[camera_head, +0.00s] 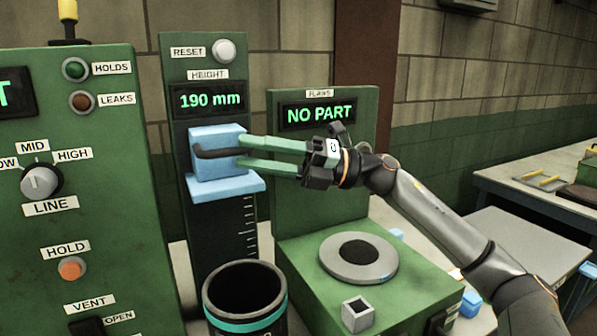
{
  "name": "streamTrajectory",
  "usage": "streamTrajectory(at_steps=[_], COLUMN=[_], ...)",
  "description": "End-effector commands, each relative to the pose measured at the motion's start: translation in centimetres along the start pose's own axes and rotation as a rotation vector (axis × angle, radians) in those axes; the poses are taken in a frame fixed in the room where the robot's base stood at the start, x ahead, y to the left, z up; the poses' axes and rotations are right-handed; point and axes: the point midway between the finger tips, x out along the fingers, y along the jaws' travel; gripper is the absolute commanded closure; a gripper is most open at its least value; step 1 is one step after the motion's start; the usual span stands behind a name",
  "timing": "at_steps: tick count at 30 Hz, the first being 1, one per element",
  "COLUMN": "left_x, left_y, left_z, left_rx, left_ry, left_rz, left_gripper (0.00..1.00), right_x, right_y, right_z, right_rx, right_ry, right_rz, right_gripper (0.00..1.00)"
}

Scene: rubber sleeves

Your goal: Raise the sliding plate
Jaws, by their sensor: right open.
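The sliding plate (228,188) is a light blue ledge on the dark upright face of the height gauge (208,230). A blue block (212,166) sits directly above it, with a dark bar-like handle (215,151) across its front. The display (208,99) above reads 190 mm. My right gripper (241,152) reaches in from the right with its two green fingers apart, one above the other. The fingertips are at the right end of the handle, level with it. I cannot tell whether they touch it. My left gripper is not in view.
A dark cylinder with a teal band (244,290) stands in front of the gauge. A green tester (357,278) with a round disc is at right, its display reading NO PART. A small grey hollow cube (357,314) stands in front. A green control panel (85,190) fills the left.

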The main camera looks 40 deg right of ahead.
Motion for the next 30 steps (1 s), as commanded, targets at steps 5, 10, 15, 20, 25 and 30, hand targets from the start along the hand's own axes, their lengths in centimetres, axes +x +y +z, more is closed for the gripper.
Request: streamTrajectory(at_steps=[5,10,15,20,25,30], left_x=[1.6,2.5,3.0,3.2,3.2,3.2], left_y=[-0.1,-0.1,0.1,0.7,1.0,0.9], left_z=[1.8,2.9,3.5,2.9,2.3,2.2], left_rx=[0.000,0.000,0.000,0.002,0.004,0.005], left_ry=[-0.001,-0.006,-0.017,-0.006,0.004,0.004], left_rz=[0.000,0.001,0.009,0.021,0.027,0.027], left_gripper=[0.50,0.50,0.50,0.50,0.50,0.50], right_x=[-2.9,-5.2,-7.0,-7.9,-8.2,-8.1], right_y=[-0.6,-0.4,-0.1,0.0,0.1,0.1], right_z=[-0.3,-0.2,0.0,0.0,0.0,0.0], right_rx=[0.002,0.000,0.000,0.000,-0.001,0.000], right_ry=[-0.001,-0.002,-0.002,-0.001,0.000,0.000], right_rz=[-0.002,0.000,0.003,0.003,0.003,0.003], right_gripper=[0.53,0.53,0.53,0.53,0.53,0.53])
